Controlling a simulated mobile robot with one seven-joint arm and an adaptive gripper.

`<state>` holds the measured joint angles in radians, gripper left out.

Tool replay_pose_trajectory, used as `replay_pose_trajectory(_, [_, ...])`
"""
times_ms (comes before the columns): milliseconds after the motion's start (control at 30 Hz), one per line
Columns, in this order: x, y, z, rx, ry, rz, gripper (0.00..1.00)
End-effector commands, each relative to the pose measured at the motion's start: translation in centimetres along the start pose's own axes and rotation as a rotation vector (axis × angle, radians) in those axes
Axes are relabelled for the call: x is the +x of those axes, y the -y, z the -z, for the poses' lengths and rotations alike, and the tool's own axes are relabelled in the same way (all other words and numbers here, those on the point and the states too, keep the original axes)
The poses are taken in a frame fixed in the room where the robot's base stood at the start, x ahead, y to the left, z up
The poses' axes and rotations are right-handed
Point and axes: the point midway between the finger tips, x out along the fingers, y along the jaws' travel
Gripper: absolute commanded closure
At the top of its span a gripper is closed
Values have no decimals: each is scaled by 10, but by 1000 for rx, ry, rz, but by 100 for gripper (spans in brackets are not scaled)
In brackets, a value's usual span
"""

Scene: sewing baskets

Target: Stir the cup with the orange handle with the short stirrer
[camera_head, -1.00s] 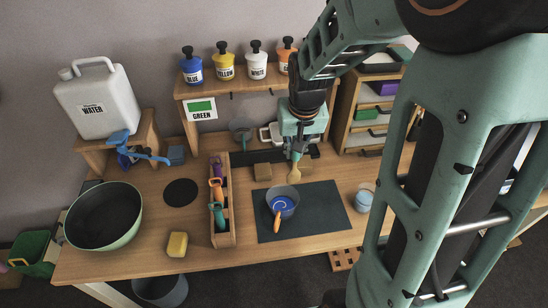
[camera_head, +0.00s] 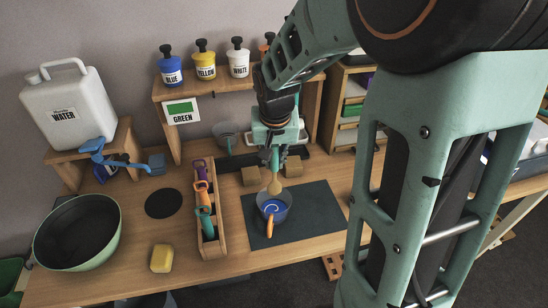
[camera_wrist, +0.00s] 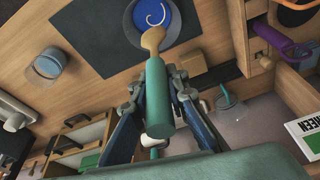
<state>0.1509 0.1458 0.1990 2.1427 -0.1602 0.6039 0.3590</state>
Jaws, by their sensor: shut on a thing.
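The cup with the orange handle (camera_head: 269,229) stands on the dark mat (camera_head: 313,224). It holds blue paint with a white swirl, and it also shows at the top of the wrist view (camera_wrist: 172,36). My gripper (camera_head: 275,152) is shut on a stirrer with a teal grip (camera_wrist: 157,95) and a wooden paddle end (camera_head: 275,187). The stirrer points down. Its paddle is at the cup's far rim in the head view and overlaps the rim in the wrist view. I cannot tell whether it is inside the cup or just above it.
A wooden rack (camera_head: 213,247) with purple, orange and teal handled tools stands left of the mat. A yellow sponge (camera_head: 161,258) and a big green bowl (camera_head: 112,246) are further left. Paint bottles stand on a shelf (camera_head: 215,83) behind. A clear cup (camera_wrist: 50,62) shows in the wrist view.

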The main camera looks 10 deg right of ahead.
Motion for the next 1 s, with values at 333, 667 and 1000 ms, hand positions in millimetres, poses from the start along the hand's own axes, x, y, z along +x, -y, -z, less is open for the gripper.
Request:
replay_pose_trajectory(333, [32,0,-9,0,1,1,100])
replay_pose_trajectory(667, [57,0,-16,-1,1,0,100])
replay_pose_trajectory(1000, [82,0,-22,0,0,0,100])
